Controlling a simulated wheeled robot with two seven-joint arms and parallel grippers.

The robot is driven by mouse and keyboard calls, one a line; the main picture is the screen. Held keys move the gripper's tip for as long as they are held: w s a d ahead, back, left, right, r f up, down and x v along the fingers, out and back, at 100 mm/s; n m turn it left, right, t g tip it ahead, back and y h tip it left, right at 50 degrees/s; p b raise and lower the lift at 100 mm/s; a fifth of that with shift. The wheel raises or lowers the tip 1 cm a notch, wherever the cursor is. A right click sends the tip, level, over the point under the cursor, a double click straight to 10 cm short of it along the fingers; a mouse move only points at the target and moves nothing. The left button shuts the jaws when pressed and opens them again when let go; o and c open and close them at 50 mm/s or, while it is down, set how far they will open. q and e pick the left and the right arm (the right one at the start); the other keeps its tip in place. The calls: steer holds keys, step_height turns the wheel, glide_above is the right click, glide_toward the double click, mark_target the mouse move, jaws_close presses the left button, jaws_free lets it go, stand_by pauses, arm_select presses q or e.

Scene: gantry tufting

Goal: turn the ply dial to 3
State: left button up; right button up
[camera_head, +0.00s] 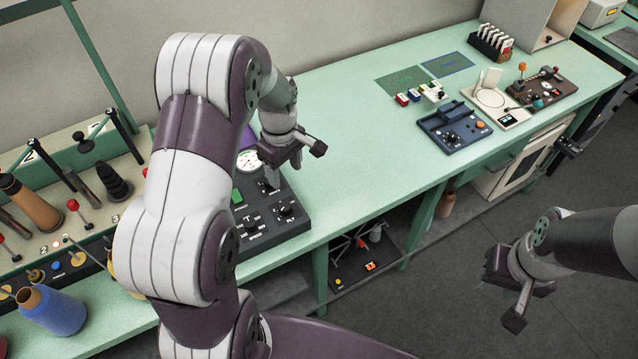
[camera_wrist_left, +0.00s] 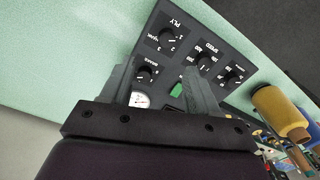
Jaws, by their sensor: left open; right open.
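The ply dial (camera_wrist_left: 168,39) is a black knob with a white scale on a dark control panel (camera_wrist_left: 203,28) in the left wrist view. I cannot clearly read where its pointer stands. In the head view the ply dial (camera_head: 287,211) is at the panel's right front corner. My left gripper (camera_head: 295,165) is open and empty above the back right of the panel. In the left wrist view its fingers (camera_wrist_left: 160,82) spread below the ply dial, apart from it. My right gripper (camera_head: 505,296) is open and empty over the floor, away from the bench.
Other knobs, including the speed dial (camera_wrist_left: 204,61), a green button (camera_wrist_left: 177,90) and a white gauge (camera_wrist_left: 140,100) share the panel. Yarn cones (camera_head: 52,310) and pegs stand left. A blue device (camera_head: 453,127) sits right. The green bench (camera_head: 350,165) between is clear.

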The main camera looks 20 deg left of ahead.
mark_target(285, 206)
arm_select(q)
steer(key=f+p, duration=0.1)
steer(key=f, duration=0.3)
steer(key=f+p, duration=0.1)
steer(key=f, duration=0.2)
steer(key=s+f+p, duration=0.1)
steer(key=f, duration=0.3)
steer(key=shift+a+f, duration=0.3)
steer(key=shift+f, duration=0.05)
steer(key=shift+s+a+f, duration=0.1)
steer(key=shift+s+f, duration=0.15)
steer(key=shift+s, duration=0.05)
arm_select(e)
steer(key=r, duration=0.1)
steer(key=s+r, duration=0.1)
steer(key=r, duration=0.1)
steer(key=shift+s+a+r, duration=0.15)
steer(key=shift+a+r, duration=0.2)
steer(key=shift+a, duration=0.05)
arm_select(q)
steer(key=shift+w, duration=0.15)
steer(key=shift+f, duration=0.1)
steer(key=c, duration=1)
